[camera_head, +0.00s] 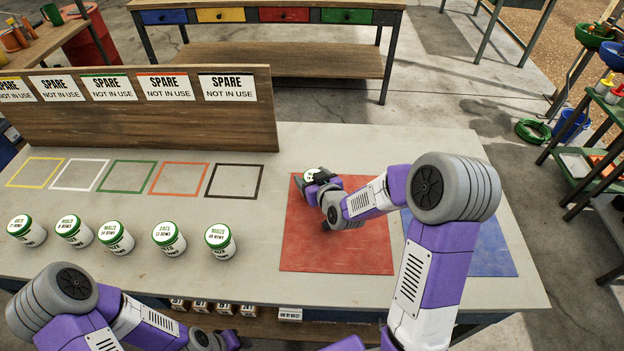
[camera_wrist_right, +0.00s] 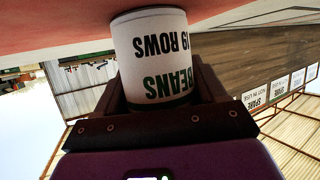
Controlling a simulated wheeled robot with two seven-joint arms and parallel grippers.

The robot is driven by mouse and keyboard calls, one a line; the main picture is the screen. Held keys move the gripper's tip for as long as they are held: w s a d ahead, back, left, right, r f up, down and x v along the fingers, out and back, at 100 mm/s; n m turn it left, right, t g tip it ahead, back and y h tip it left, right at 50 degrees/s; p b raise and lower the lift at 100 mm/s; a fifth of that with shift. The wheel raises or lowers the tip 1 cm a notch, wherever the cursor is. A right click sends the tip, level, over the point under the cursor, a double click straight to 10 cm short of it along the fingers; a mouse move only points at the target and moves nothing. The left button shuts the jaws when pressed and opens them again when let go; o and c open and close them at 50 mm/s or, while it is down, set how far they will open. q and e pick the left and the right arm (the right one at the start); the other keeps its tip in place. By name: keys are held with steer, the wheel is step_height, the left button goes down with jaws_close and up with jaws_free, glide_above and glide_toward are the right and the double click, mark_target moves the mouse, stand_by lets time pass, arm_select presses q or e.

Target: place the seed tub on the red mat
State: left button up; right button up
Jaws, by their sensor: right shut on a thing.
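The seed tub (camera_head: 312,174) is white with a green lid. In the head view it shows in part beyond my right gripper (camera_head: 318,190), at the far edge of the red mat (camera_head: 335,255). In the right wrist view the tub (camera_wrist_right: 158,55) reads "BEANS" and "ROWS", upside down in the picture, and sits between the jaws. My right gripper (camera_wrist_right: 155,105) is shut on it. The tub's base is at or very close to the red surface; I cannot tell if it touches. My left gripper (camera_head: 215,341) is at the bottom edge, partly cut off.
Several similar white tubs (camera_head: 219,241) stand in a row on the left of the table, in front of coloured outline squares (camera_head: 234,181). A wooden board (camera_head: 150,128) with "SPARE" labels stands behind them. A blue mat (camera_head: 490,250) lies right of the red one, partly behind my arm.

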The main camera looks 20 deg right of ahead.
steer(key=shift+r, duration=0.15)
steer(key=shift+f, duration=0.2)
steer(key=o, duration=1.1)
steer(key=shift+o, duration=0.2)
steer(key=shift+r, duration=0.1)
